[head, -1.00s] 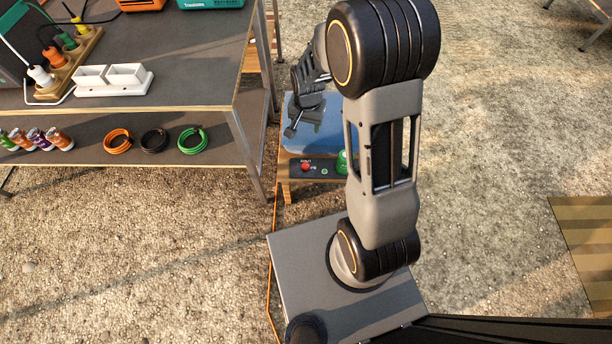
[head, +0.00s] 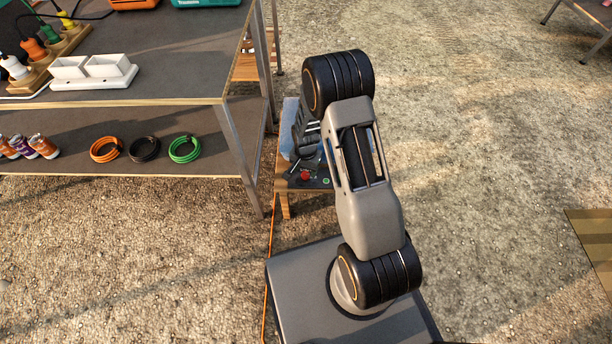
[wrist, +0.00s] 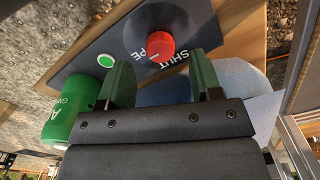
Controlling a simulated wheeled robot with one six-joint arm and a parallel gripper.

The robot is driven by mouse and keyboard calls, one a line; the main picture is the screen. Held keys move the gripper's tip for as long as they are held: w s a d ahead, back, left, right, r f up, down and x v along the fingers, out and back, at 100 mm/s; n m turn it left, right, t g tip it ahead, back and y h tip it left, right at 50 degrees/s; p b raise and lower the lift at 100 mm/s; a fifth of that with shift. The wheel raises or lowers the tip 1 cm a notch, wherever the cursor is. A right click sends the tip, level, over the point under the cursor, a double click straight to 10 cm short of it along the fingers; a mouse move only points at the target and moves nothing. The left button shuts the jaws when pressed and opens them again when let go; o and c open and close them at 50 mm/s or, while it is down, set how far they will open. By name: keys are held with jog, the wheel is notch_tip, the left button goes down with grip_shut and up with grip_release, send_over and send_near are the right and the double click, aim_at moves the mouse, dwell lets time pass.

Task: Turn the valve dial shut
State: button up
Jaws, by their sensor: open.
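The valve dial (wrist: 148,42) is a round red knob on a dark panel (wrist: 95,50), with the words SHUT and OPEN printed beside it, the latter partly covered. A short white mark shows on the dial's near edge. In the head view the dial (head: 304,175) sits just in front of my gripper (head: 308,158). In the wrist view my gripper (wrist: 161,78) is open and empty, its two green fingers apart.
A green round mark (wrist: 106,60) and a green can (wrist: 72,118) are left of the dial in the wrist view. The panel rests on a low wooden stand (head: 285,198). A workbench (head: 170,102) with cables and sockets stands close at left. Open ground lies at right.

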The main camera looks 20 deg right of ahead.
aim_at(306, 174)
jog(key=shift+f+b, duration=0.45)
jog(key=shift+f, duration=1.15)
jog(key=c, duration=0.9)
